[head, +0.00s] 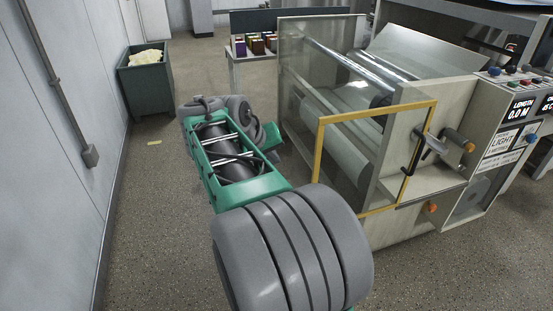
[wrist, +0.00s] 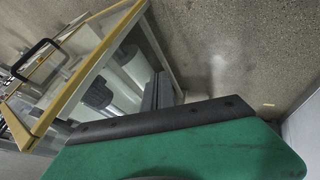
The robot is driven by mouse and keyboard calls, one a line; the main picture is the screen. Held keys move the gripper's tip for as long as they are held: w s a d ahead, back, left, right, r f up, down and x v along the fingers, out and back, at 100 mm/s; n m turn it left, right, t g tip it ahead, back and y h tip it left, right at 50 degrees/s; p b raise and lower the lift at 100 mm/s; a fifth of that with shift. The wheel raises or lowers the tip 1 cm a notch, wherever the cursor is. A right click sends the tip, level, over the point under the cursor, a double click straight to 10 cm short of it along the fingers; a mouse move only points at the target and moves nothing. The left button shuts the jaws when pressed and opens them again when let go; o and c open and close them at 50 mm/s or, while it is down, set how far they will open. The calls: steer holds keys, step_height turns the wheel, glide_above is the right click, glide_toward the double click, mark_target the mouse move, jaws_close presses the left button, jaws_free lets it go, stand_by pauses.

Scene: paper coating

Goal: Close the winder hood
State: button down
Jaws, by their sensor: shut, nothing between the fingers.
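The winder hood (head: 321,153) is a clear panel in a yellow frame at the front left of the winder. It also shows in the wrist view (wrist: 83,68). Its black handle (head: 415,151) is on the right side of the frame, and it shows at the upper left of the wrist view (wrist: 35,60). My gripper (head: 273,139) is left of the hood, partly hidden behind my arm, and apart from the handle. A green finger with a black edge (wrist: 165,121) fills the lower wrist view. My gripper is shut and empty.
The winder (head: 420,205) has rollers and a control panel (head: 515,110) at the right. A tall clear side panel (head: 297,75) stands at its left. A small table with coloured boxes (head: 255,44) is behind. A green bin (head: 147,85) stands by the left wall. The left floor is clear.

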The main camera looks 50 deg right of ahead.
mark_target(299, 168)
steer(key=d+f, duration=0.2)
steer(key=s+d+f+b, duration=0.1)
steer(key=d, duration=0.2)
steer(key=d+f, duration=0.2)
steer(key=shift+s+d+f, duration=0.2)
steer(key=shift+d+f, duration=0.1)
